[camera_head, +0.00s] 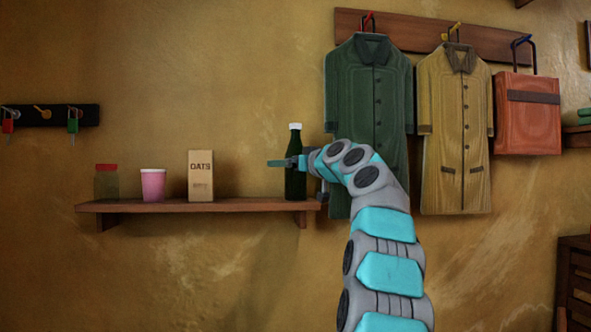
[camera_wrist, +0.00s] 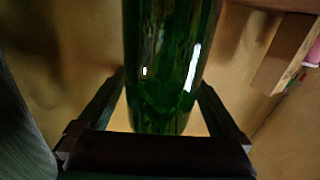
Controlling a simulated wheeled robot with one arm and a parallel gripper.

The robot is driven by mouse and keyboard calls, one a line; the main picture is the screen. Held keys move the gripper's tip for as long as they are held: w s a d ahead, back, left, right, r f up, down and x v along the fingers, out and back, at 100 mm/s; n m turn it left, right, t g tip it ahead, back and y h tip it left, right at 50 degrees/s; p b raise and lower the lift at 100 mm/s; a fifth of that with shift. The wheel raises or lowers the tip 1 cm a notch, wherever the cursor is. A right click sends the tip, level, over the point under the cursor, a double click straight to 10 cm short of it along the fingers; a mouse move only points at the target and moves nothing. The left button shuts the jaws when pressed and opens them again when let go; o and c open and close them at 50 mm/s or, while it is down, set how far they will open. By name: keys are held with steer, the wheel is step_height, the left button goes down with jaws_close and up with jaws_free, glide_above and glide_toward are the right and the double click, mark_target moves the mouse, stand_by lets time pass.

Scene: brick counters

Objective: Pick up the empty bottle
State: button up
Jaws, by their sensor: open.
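A dark green bottle (camera_head: 294,182) with a white cap stands upright at the right end of the wall shelf (camera_head: 240,206). My gripper (camera_head: 282,163) is at the bottle's upper body, with a finger showing across it in the head view. In the wrist view the green glass of the bottle (camera_wrist: 165,70) fills the middle. My open gripper (camera_wrist: 160,95) has one finger on each side of it. A narrow gap seems to show beside the glass; whether a finger touches it I cannot tell. The bottle's cap is out of the wrist view.
A box marked OATS (camera_head: 201,176), a pink cup (camera_head: 153,185) and a jar with a red lid (camera_head: 106,182) stand farther left on the shelf. A green coat (camera_head: 372,100) hangs close by my arm, with a tan coat (camera_head: 455,130) and red bag (camera_head: 528,114) beyond.

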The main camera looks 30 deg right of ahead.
jaws_close()
stand_by(0.8)
